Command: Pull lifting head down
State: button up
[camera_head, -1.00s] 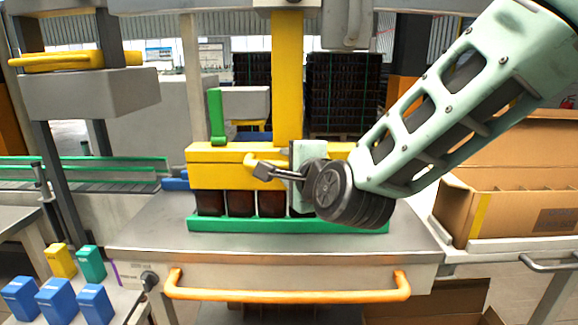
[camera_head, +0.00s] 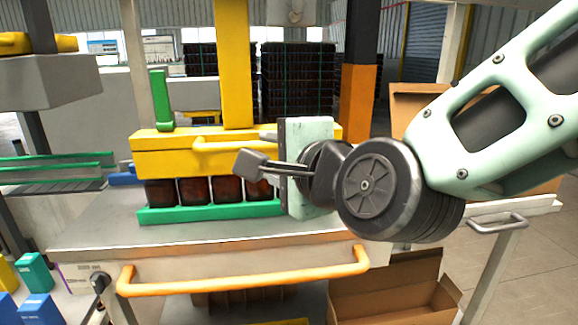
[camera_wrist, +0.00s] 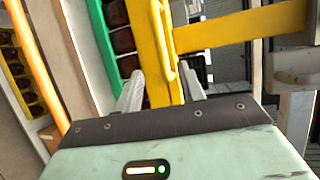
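The yellow lifting head (camera_head: 165,160) is a wide block on a yellow column (camera_head: 232,65), with a yellow bar handle (camera_head: 215,146) on its front. Amber bottles (camera_head: 192,191) stand in a row below it on a green tray (camera_head: 195,212). My gripper (camera_head: 255,165) is in front of the head, at its right part. In the wrist view, its two fingers (camera_wrist: 160,72) are apart, with the yellow handle (camera_wrist: 167,45) showing in the gap between them. I cannot tell if a finger touches it. My gripper body and wrist hide the head's right end.
A steel table (camera_head: 100,235) with an orange front rail (camera_head: 245,275) lies below. An upright green lever (camera_head: 161,100) stands on the head's left part. An open cardboard box (camera_head: 385,295) is at the lower right. A second grey head (camera_head: 50,80) stands at the left.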

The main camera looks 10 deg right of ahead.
jog(key=shift+b+v, duration=0.6)
jog(key=shift+v, duration=1.55)
jog(key=s+a+f+n+g, duration=0.1)
jog(key=s+f+n+g, duration=0.25)
jog(key=f+n, duration=0.2)
jog(key=s+a+f+n+g, duration=0.1)
jog(key=s+f+n+g, duration=0.1)
jog(key=f+n+g, duration=0.3)
jog(key=s+d+f+n+g+h, duration=0.5)
jog(key=s+d+f+n, duration=0.4)
jog(key=n, duration=0.3)
jog(key=shift+g, duration=0.65)
jog(key=shift+o, duration=0.3)
